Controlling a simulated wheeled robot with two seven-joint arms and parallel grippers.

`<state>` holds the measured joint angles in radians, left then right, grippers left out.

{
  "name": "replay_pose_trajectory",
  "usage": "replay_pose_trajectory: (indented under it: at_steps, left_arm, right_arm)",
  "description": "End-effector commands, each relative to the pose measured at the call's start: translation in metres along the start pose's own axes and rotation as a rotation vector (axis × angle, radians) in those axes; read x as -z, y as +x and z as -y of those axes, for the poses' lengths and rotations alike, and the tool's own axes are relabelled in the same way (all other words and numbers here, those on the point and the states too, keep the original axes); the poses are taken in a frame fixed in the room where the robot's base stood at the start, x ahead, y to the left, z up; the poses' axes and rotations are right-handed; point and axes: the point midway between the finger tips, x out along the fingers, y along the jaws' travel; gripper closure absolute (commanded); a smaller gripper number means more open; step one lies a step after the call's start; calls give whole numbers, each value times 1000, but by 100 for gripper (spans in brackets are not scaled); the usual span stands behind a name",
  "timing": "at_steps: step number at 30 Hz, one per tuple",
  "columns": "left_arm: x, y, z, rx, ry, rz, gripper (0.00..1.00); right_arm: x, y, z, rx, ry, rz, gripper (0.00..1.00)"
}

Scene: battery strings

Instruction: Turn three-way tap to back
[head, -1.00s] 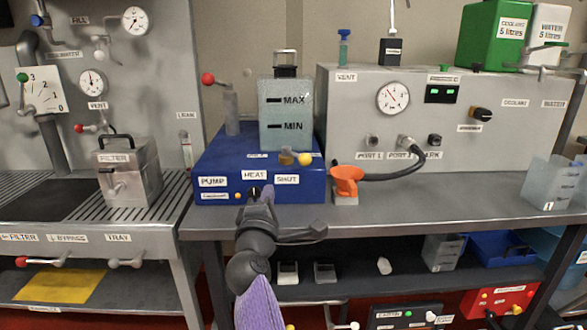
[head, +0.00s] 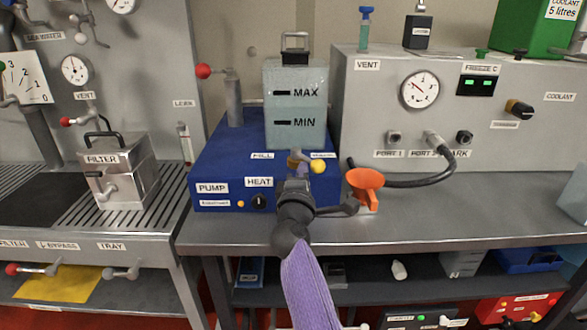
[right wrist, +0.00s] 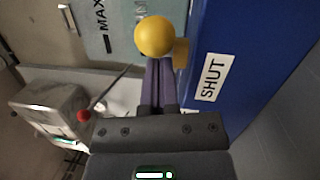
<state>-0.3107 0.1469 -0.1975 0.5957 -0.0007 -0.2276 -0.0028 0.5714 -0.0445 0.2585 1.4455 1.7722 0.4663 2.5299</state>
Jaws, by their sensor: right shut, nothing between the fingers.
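The three-way tap is a small brass fitting (head: 295,158) on the blue pump unit, at the foot of the clear reservoir. Its yellow ball knob (head: 318,166) lies to the right of the brass body. My right gripper (head: 298,176) is shut and empty, just in front of the tap, and hides part of it and the SHUT label. In the right wrist view the closed purple fingers (right wrist: 160,80) end close to the yellow knob (right wrist: 154,36). I cannot tell whether they touch it. The SHUT label (right wrist: 209,77) lies right of the fingers there. My left gripper is not in view.
The reservoir (head: 295,105) marked MAX and MIN stands just behind the tap. A red-knobbed lever (head: 204,71) stands back left. The bench front is clear.

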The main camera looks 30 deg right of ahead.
Motion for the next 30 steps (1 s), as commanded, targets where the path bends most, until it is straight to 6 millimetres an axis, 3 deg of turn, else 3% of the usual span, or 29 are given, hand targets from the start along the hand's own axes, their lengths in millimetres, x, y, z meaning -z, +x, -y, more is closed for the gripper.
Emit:
replay_pose_trajectory:
  at_steps: [11, 19, 30]
  left_arm:
    - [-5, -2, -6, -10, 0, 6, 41]
    - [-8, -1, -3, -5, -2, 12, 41]
    - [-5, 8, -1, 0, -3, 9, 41]
  right_arm:
    - [-3, 1, 1, 0, 0, -1, 100]
    - [-21, 10, 5, 1, 1, 1, 100]
    - [-14, 8, 9, 1, 0, 0, 100]
